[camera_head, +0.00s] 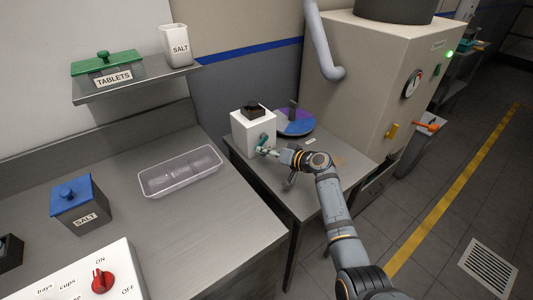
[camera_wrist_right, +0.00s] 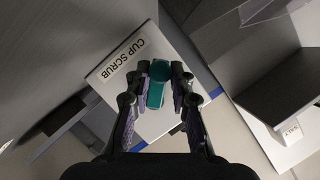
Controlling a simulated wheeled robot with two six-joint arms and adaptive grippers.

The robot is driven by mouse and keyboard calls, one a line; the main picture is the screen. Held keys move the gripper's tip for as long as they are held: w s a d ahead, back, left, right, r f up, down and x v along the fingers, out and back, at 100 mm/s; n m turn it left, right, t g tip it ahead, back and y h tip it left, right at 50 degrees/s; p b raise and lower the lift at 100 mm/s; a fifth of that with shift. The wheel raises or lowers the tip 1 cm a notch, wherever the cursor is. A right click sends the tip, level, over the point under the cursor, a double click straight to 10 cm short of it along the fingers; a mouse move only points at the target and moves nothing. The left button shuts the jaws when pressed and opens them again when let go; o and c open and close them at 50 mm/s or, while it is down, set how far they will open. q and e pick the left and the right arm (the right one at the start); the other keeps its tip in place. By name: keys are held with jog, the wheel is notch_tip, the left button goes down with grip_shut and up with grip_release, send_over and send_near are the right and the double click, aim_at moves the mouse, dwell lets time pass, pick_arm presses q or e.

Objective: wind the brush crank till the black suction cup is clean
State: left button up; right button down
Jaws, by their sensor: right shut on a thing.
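The white cup scrub box (camera_head: 250,135) stands on the small metal table, with a dark block (camera_head: 253,111) at its top. In the right wrist view its label reads CUP SCRUB (camera_wrist_right: 124,61). The teal crank handle (camera_head: 263,138) is on the side of the box facing my arm; it also shows in the right wrist view (camera_wrist_right: 157,88). My right gripper (camera_head: 265,149) is shut on this handle, with its fingers on both sides of it. I cannot pick out the black suction cup or tell how clean it is. My left gripper is out of view.
A blue and purple disc (camera_head: 297,128) with a dark upright piece is behind the box. A large beige machine (camera_head: 365,95) stands to the right. A clear tray (camera_head: 180,172), a SALT box (camera_head: 80,206) and a red-knob panel (camera_head: 103,280) are on the left counter.

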jog(key=c, duration=1.2)
grip_release()
jog(key=shift+o, duration=0.2)
jog(key=v, duration=1.2)
